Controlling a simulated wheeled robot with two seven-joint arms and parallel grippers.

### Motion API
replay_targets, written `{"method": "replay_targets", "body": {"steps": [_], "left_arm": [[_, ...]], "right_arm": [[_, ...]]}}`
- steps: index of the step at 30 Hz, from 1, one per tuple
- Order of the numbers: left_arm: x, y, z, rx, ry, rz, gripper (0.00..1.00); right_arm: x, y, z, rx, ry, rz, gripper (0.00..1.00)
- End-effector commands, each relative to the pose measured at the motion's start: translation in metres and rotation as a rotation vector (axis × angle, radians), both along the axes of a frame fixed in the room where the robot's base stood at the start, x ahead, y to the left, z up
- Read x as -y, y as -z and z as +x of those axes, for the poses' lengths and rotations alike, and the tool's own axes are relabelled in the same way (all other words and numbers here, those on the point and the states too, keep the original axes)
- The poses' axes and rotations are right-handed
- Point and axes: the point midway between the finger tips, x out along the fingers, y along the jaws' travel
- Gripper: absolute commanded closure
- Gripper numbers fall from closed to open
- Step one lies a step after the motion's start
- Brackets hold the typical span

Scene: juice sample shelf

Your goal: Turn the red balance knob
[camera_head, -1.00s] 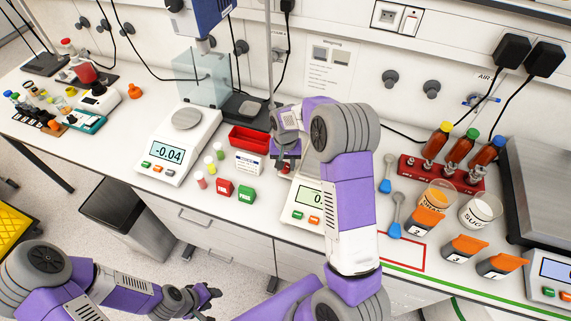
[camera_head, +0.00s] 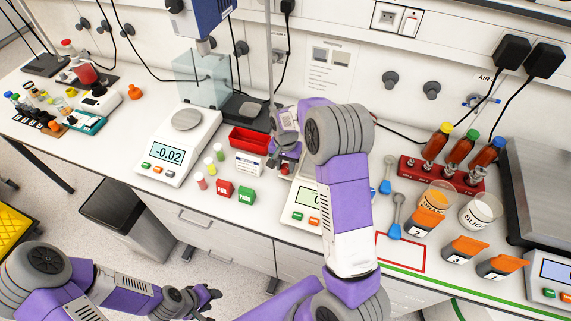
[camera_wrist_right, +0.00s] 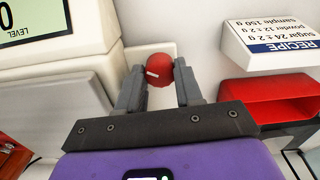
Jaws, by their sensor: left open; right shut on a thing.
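The red balance knob (camera_wrist_right: 159,69), round with a small white mark, sits between the two fingers of my right gripper (camera_wrist_right: 160,86) in the right wrist view. The fingers are shut on it from both sides. In the head view my right gripper (camera_head: 284,165) is beside the left side of the middle balance (camera_head: 301,214), and the knob is mostly hidden there. The balance's display reads 0 where it shows; my right arm covers part of the balance. My left gripper (camera_head: 212,294) is open and empty, low in front of the bench.
A red tray (camera_head: 250,141), a recipe card (camera_head: 249,164) and small red and green boxes stand just left of my right gripper. Another balance (camera_head: 182,145) reads -0.02. Blue spoons, orange-lidded containers and a red bottle rack (camera_head: 440,176) stand to the right.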

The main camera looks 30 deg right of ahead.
Motion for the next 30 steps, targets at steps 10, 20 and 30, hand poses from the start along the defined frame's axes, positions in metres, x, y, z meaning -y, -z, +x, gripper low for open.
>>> {"method": "replay_targets", "body": {"steps": [10, 20, 30], "left_arm": [[0.0, 0.0, 0.0, 0.0, 0.0, 0.0, 0.57], [0.0, 0.0003, 0.0, 0.0, 0.0, 0.0, 0.57], [0.0, -0.0066, 0.0, 0.0, 0.0, 0.0, 0.57]], "right_arm": [[0.0001, -0.0003, 0.0, 0.0, -0.001, 0.0, 0.39], [0.0012, 0.0002, -0.0007, -0.001, -0.088, 0.0, 0.39], [0.0034, -0.0008, -0.0016, -0.003, -0.535, 0.0, 0.39]]}}
